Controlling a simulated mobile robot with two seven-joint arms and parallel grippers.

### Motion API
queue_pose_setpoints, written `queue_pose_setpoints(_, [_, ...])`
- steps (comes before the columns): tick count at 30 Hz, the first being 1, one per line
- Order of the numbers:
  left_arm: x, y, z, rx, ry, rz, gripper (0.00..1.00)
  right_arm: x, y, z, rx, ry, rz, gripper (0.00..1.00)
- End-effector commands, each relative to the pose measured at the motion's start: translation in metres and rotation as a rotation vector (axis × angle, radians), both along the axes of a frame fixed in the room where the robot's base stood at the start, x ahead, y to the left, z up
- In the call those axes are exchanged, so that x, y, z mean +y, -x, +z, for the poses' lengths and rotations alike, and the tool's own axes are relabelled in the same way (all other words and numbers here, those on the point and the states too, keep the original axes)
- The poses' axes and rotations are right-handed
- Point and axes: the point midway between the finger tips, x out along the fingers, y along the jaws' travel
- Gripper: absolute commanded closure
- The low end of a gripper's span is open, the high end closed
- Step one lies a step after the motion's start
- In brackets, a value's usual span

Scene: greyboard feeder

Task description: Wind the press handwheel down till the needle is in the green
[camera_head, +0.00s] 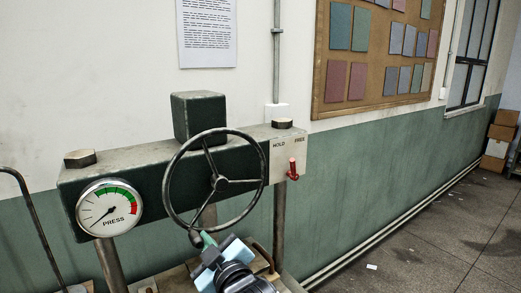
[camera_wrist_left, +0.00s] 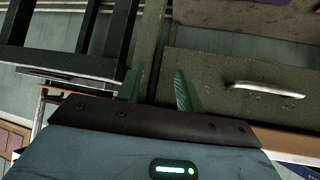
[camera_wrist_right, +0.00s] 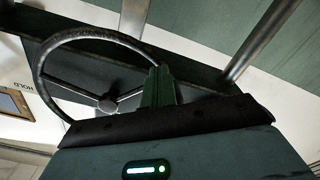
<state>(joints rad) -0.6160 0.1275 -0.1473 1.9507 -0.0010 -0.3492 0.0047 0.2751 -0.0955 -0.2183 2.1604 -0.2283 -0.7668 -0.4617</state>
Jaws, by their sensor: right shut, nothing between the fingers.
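The press handwheel (camera_head: 217,183), a dark three-spoked ring, stands in front of the press beam in the head view. It also shows in the right wrist view (camera_wrist_right: 108,104). The round white PRESS gauge (camera_head: 109,208) is left of it; its needle points to the lower left, outside the green arc at the top. My right gripper (camera_head: 207,241) is shut and empty at the wheel's lower rim, near a small dark knob; I cannot tell whether it touches. My left gripper (camera_wrist_left: 158,88) shows only in its wrist view, its fingers apart with nothing between them.
A red lever (camera_head: 293,169) hangs from a plate marked HOLD and FREE, nearer FREE. The dark beam (camera_head: 130,180) carries the gauge. A grey drawer front with a metal handle (camera_wrist_left: 265,90) is near my left gripper. The floor at right is mostly clear.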

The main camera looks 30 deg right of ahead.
Motion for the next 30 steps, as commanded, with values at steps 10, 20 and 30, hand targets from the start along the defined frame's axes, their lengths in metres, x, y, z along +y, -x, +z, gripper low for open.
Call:
queue_pose_setpoints(10, [0.000, 0.000, 0.000, -0.001, 0.000, 0.000, 0.64, 0.016, 0.001, 0.013, -0.006, -0.007, 0.003, 1.00])
queue_pose_setpoints(20, [0.000, 0.000, 0.000, -0.001, 0.000, 0.000, 0.64, 0.018, 0.001, 0.017, -0.011, -0.008, 0.001, 1.00])
queue_pose_setpoints(30, [0.000, 0.000, 0.000, -0.001, 0.000, 0.000, 0.64, 0.024, 0.002, 0.023, -0.010, -0.008, 0.001, 1.00])
